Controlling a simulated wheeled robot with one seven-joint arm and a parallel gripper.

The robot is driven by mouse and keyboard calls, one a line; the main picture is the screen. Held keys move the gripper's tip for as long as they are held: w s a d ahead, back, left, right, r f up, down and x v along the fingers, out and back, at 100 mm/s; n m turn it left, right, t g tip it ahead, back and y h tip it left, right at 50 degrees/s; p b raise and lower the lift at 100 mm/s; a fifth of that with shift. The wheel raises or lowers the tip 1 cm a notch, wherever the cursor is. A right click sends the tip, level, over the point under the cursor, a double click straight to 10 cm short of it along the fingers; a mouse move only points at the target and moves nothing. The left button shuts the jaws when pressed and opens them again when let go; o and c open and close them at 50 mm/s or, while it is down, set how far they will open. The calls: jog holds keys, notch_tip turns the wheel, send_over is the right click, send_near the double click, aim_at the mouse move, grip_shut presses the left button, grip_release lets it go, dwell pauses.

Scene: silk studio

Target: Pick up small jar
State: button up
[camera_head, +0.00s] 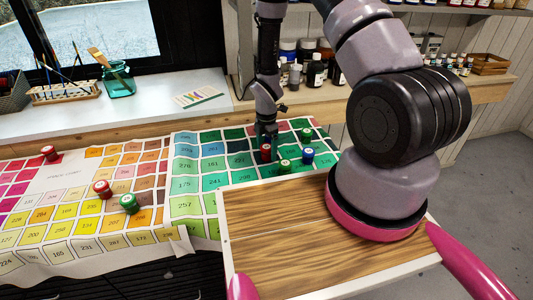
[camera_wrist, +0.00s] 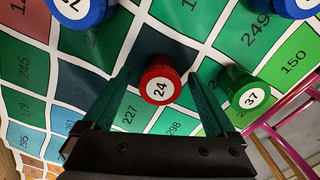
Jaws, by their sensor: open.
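Several small jars with round white numbered lids stand on a color-chart cloth. The task does not say which one it means. A red jar marked 24 (camera_wrist: 160,84) stands between the open fingertips of my gripper (camera_wrist: 160,78), with a gap on each side. In the head view my gripper (camera_head: 266,138) points down over the cloth, and the red jar (camera_head: 266,155) shows at its tips. A green jar marked 37 (camera_wrist: 243,93) is just right of the right finger. Two blue jars (camera_wrist: 80,10) (camera_wrist: 297,6) are cut off at the wrist view's top edge.
In the head view a blue jar (camera_head: 307,156) and two green jars (camera_head: 305,134) (camera_head: 284,166) stand close to the red one. More jars (camera_head: 129,204) stand on the cloth (camera_head: 70,235) at left. A wooden board (camera_head: 280,240) lies in front; bottles (camera_head: 317,72) stand behind.

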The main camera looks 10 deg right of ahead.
grip_shut()
